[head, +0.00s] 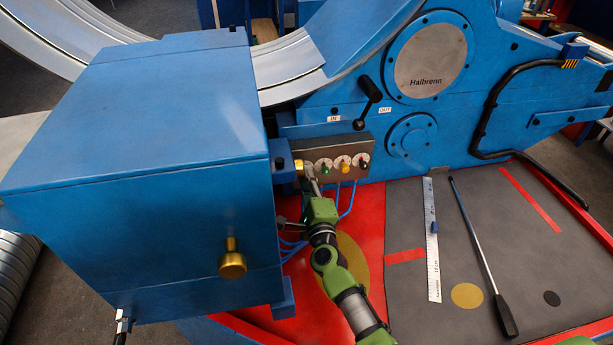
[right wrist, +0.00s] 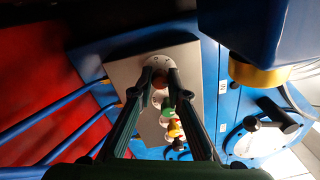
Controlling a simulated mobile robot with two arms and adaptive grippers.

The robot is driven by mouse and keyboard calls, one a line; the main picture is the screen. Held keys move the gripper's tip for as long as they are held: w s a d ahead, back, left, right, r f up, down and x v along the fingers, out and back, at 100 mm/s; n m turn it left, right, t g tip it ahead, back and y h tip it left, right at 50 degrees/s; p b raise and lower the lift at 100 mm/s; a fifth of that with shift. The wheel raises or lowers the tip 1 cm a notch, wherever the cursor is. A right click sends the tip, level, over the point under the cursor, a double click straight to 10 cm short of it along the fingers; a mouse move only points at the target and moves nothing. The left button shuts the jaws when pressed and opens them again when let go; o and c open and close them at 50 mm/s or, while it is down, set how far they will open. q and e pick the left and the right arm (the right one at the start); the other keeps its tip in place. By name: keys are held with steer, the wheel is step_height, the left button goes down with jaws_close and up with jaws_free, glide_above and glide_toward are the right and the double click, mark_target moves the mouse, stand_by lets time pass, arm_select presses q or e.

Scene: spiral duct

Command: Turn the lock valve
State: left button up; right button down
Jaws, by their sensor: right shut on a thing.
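A grey valve panel (head: 340,152) sits on the front of the blue machine, with a row of small knobs on white dials. A green knob (head: 326,168), a yellow knob (head: 345,166) and a black knob (head: 363,164) show in the head view. My right gripper (head: 309,173) is at the panel's left end. In the right wrist view its fingertips (right wrist: 160,74) are closed around a reddish-brown knob (right wrist: 160,82) on a white dial. The fingers partly hide that knob, and its angle is hard to read. No readable label marks the lock valve. My left gripper is out of view.
A large blue box (head: 140,150) with a brass knob (head: 232,262) stands close left of my right arm. Blue hoses (head: 348,200) hang below the panel. A black lever (head: 369,100) is above it. A ruler (head: 432,250) and a long rod (head: 480,250) lie on the grey mat.

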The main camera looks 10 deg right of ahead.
steer(key=n+p, duration=0.1)
steer(key=n, duration=0.4)
steer(key=shift+n, duration=0.3)
stand_by(0.4)
steer(key=c, duration=2)
jaws_free()
steer(key=shift+o, duration=0.2)
steer(key=s, duration=1.2)
steer(key=shift+f, duration=0.25)
steer(key=shift+f, duration=0.1)
